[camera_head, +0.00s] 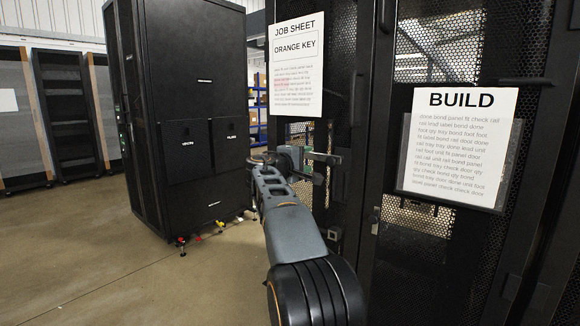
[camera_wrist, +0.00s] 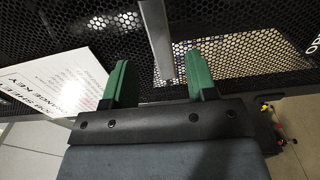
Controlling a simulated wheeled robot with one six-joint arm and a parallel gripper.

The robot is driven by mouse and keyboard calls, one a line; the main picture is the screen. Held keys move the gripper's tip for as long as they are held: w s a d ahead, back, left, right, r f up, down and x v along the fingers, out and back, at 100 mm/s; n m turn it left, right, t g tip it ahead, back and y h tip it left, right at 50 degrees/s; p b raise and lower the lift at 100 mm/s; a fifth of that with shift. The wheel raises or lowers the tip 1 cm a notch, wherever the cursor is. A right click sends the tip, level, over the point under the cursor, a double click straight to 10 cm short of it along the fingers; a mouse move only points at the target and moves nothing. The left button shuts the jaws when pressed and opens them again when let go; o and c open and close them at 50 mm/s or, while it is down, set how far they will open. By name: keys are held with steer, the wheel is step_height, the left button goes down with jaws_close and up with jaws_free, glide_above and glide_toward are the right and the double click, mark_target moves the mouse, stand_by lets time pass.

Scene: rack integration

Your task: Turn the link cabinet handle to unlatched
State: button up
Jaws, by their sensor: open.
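A grey bar-shaped handle (camera_wrist: 157,38) shows in the wrist view against the black perforated door. It runs down from the top edge into the space between the green fingers of my gripper (camera_wrist: 158,66). The fingers are open, with a visible gap on each side of the bar. In the head view my gripper (camera_head: 315,166) is at the perforated door (camera_head: 345,110), just below the orange key job sheet (camera_head: 296,62). My arm and gripper hide much of the handle there, so I cannot tell its angle in that view.
A BUILD sheet (camera_head: 457,150) hangs on the door at the right. A tall black cabinet (camera_head: 190,60) stands at the left, with small coloured items at its foot. More racks (camera_head: 65,115) stand farther left. The floor (camera_head: 130,270) between them is clear.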

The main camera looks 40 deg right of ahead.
steer(key=v, duration=0.8)
steer(key=shift+a, duration=0.15)
steer(key=shift+r, duration=0.1)
steer(key=s+a+f+m+y+p, duration=0.1)
steer(key=s+a+f+y+p, duration=0.1)
steer(key=s+a+y+p, duration=0.6)
steer(key=s+a+f+m+y+p, duration=0.1)
steer(key=s+a+f+y+p, duration=0.1)
steer(key=s+a+y+p, duration=0.7)
steer(key=s+a+p, duration=0.3)
steer(key=a+p, duration=0.5)
steer(key=p, duration=0.3)
steer(key=shift+s+a+m+g+y+p, duration=0.15)
steer(key=shift+s+m+g+y+p, duration=0.15)
steer(key=shift+s+g+p, duration=0.1)
steer(key=shift+w+r, duration=0.1)
steer(key=shift+c, duration=0.5)
